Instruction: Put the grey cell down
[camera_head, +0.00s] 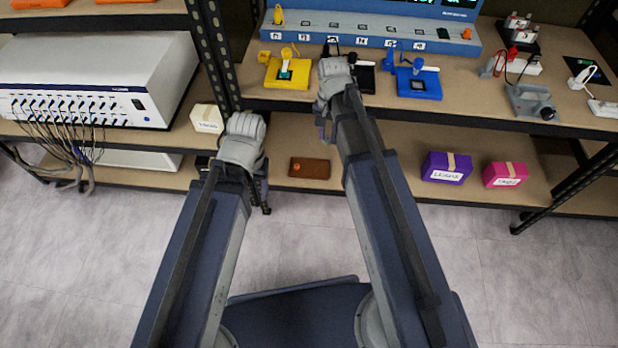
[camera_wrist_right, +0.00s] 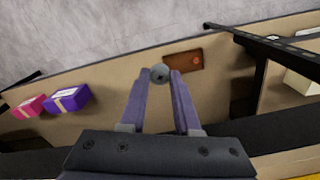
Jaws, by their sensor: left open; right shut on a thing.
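My right gripper (camera_wrist_right: 160,74) is shut on the grey cell (camera_wrist_right: 159,73), a small round grey piece held between the fingertips in the right wrist view. In the head view my right wrist is at the bench's front edge, between the yellow holder (camera_head: 287,73) and the blue holder (camera_head: 418,83). A black holder (camera_head: 365,77) is partly hidden behind this wrist. I cannot make out the cell in the head view. My left gripper (camera_head: 235,188) is open, in front of the lower shelf, with its fingers partly hidden by my arm.
A blue tester panel (camera_head: 370,32) stands behind the holders. Purple (camera_head: 447,168) and pink (camera_head: 505,175) boxes and a brown flat case (camera_head: 309,168) lie on the lower shelf. A black shelf post (camera_head: 213,45) stands left of the bench. A grey clamp (camera_head: 531,103) is at right.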

